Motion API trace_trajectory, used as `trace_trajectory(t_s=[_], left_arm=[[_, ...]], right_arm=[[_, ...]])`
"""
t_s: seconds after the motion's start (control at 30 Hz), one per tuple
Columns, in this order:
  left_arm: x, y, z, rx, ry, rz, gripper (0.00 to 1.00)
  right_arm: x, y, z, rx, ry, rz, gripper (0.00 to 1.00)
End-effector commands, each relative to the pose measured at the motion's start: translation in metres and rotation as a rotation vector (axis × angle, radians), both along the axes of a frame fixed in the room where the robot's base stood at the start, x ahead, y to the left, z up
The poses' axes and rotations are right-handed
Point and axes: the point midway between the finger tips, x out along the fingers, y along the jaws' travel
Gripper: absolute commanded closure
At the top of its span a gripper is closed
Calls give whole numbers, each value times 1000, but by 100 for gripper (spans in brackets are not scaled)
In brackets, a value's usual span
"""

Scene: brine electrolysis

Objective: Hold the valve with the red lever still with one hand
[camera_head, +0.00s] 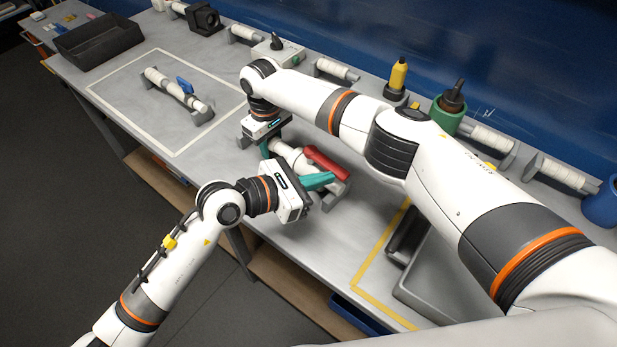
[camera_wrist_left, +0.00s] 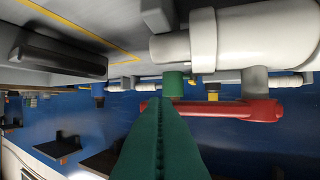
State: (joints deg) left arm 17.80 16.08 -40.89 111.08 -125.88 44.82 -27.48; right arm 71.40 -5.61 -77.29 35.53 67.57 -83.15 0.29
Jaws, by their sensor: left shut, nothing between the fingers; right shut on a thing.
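The valve with the red lever has a white pipe body (camera_head: 289,153) and stands on the bench in the middle of the head view. Its red lever (camera_head: 326,163) lies along its right part; lever (camera_wrist_left: 235,109) and white body (camera_wrist_left: 265,38) also show in the left wrist view. My right gripper (camera_head: 265,148) reaches down from above and is shut on the valve's left end; its fingertips are largely hidden. My left gripper (camera_head: 322,181) is shut and empty, its teal fingers just in front of the lever. In the left wrist view the fingers overlap the lever's left end; I cannot tell whether they touch.
A similar valve with a blue lever (camera_head: 185,86) lies inside a white outline at left. A black tray (camera_head: 98,40) stands at the far left. Pipe pieces, a yellow bottle (camera_head: 398,75) and a green holder (camera_head: 446,117) line the back. A grey tray (camera_head: 436,275) is at lower right.

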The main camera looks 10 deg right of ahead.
Motion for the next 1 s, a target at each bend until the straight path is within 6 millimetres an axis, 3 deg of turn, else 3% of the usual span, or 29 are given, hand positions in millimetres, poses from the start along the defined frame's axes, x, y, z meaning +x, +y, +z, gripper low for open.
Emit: trace_trajectory(t_s=[0.67,0.83,1.0], left_arm=[[2,19,0,1,0,1,100],[-12,36,-2,3,2,1,100],[-36,66,5,4,1,2,100]], right_arm=[[0,0,0,0,0,0,100],[0,0,0,0,0,1,100],[0,0,0,0,0,1,100]])
